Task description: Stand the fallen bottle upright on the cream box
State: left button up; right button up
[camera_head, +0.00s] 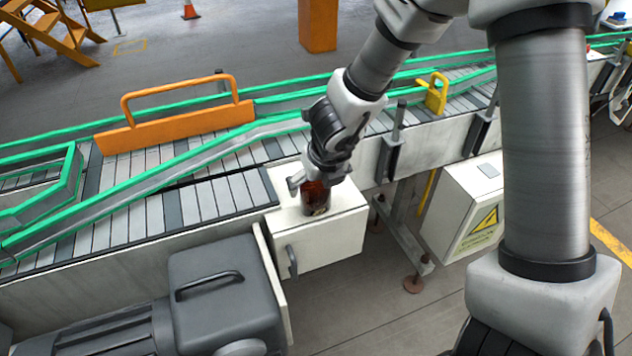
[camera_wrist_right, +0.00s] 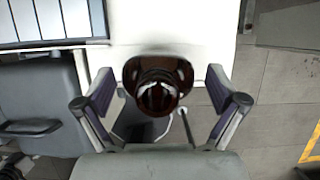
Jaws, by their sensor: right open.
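The amber bottle (camera_head: 316,203) stands upright on the cream box (camera_head: 325,243), near the middle of its top. The dark brown bottle (camera_wrist_right: 158,82) is seen from above in the wrist view, its round top towards the camera. My right gripper (camera_head: 317,182) is over the bottle and hides its upper part in the head view. In the wrist view the fingers of my right gripper (camera_wrist_right: 160,97) are spread wide on both sides of the bottle, with gaps between. The cream box top (camera_wrist_right: 212,35) shows behind it. My left gripper is not in view.
A roller conveyor (camera_head: 165,213) with green rails runs behind the box. A grey motor housing (camera_head: 222,290) stands at front left. A white cabinet (camera_head: 462,210) with a warning sign stands to the right. Bare floor (camera_head: 375,300) lies in front of the box.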

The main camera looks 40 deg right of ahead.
jog(key=d+p+v, duration=0.1)
jog(key=p+v, duration=0.3)
jog(key=v, duration=0.6)
jog(key=shift+a+r+p, duration=0.25)
jog(key=shift+a+p, duration=0.1)
jog(key=shift+a, duration=0.15)
